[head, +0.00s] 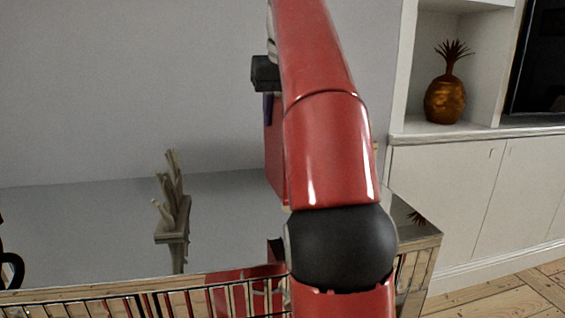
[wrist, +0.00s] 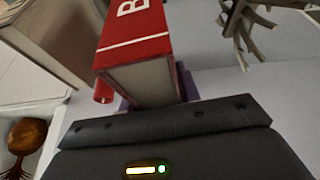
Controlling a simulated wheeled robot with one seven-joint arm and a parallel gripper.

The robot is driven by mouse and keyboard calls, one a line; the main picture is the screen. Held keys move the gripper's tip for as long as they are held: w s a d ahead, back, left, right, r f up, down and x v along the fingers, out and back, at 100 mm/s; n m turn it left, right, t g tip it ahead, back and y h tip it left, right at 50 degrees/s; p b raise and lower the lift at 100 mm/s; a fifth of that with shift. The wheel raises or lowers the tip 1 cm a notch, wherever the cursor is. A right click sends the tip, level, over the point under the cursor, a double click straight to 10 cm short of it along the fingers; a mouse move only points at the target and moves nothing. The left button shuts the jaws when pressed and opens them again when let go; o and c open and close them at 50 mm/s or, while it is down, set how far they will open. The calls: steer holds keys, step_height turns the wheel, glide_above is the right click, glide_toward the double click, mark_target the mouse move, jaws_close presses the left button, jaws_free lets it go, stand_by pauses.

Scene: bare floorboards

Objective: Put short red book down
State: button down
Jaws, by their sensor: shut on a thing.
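The short red book (wrist: 136,48) has a red cover with a white letter and line, and pale page edges facing the wrist camera. My gripper (wrist: 155,88) is shut on it, with a purple finger at each side. In the head view the red book (head: 273,155) hangs below my gripper (head: 267,104), over the shiny tabletop (head: 90,225), and is partly hidden by my red arm.
A pale branching ornament (head: 172,205) stands on the tabletop to the left. In the wrist view, a pale block with dark edges (wrist: 55,40) is left of the book. A white cabinet (head: 460,185) with a golden pineapple (head: 445,98) stands right.

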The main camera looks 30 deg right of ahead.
mark_target(282, 154)
steer(key=shift+s+d+f+b, duration=0.1)
steer(key=shift+f+b, duration=0.2)
steer(key=shift+f, duration=1.6)
steer(key=shift+d+f+b, duration=0.1)
steer(key=shift+f+b, duration=0.2)
steer(key=shift+f, duration=1.7)
steer(key=shift+f+b, duration=0.3)
steer(key=shift+f, duration=0.05)
steer(key=c, duration=1)
jaws_free()
